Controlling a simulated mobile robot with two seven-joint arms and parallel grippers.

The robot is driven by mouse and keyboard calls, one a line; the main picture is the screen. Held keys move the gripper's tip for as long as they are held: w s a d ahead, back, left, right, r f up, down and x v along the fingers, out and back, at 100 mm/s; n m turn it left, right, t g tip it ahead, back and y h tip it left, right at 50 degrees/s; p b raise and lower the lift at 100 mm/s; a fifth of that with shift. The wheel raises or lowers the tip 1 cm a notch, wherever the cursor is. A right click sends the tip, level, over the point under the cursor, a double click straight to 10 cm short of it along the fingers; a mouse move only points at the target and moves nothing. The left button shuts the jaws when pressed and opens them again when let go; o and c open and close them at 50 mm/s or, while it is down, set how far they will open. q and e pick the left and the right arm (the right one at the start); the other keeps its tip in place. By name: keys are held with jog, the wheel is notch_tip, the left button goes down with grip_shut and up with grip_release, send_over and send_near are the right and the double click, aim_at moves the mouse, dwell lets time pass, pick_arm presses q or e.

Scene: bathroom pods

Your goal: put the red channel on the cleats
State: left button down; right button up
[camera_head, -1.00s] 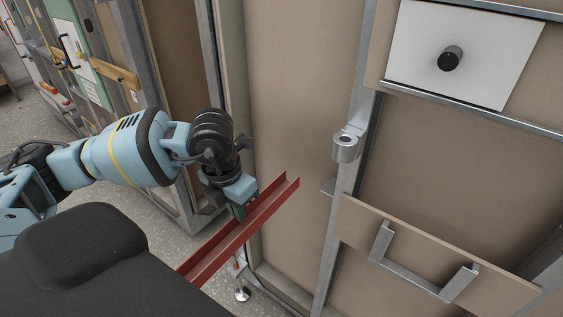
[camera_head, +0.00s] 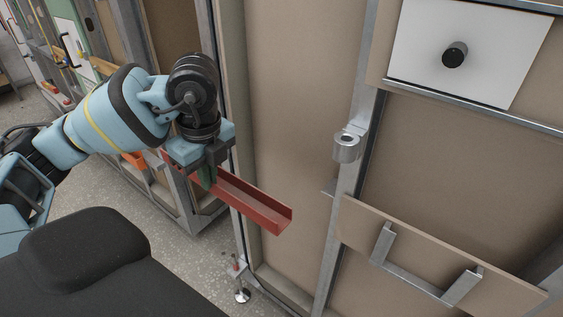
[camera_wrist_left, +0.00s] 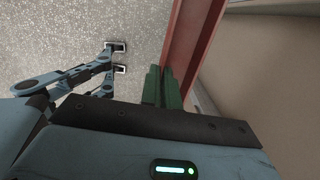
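The red channel (camera_head: 255,205) is a long open metal profile. It is in the air in front of the beige wall panel, with its near end pointing to the lower right. In the left wrist view the green fingers (camera_wrist_left: 163,87) close on one wall of the channel (camera_wrist_left: 192,55). Two grey metal brackets, a left one (camera_head: 381,243) and a right one (camera_head: 462,287), probably the cleats, stand on a beige board to the right, apart from the channel. My right gripper is not in view.
A metal post (camera_head: 338,225) with a ring-shaped fitting (camera_head: 346,147) stands between the channel and the brackets. A white panel with a black knob (camera_head: 455,55) is above. A levelling foot (camera_head: 242,295) rests on the floor below. Open floor lies left of the wall.

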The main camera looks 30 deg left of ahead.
pick_arm(q)
jog(key=shift+w+r, duration=0.1)
jog(key=shift+w, duration=0.05)
jog(key=w+d, duration=0.2)
jog(key=w, duration=1.7)
notch_tip(320, 180, down, 7)
jog(key=shift+w+a, duration=0.2)
jog(key=shift+w, duration=0.15)
jog(key=c, duration=2)
grip_release()
jog(key=shift+f, duration=0.2)
jog(key=o, duration=0.4)
jog(key=shift+c, duration=0.2)
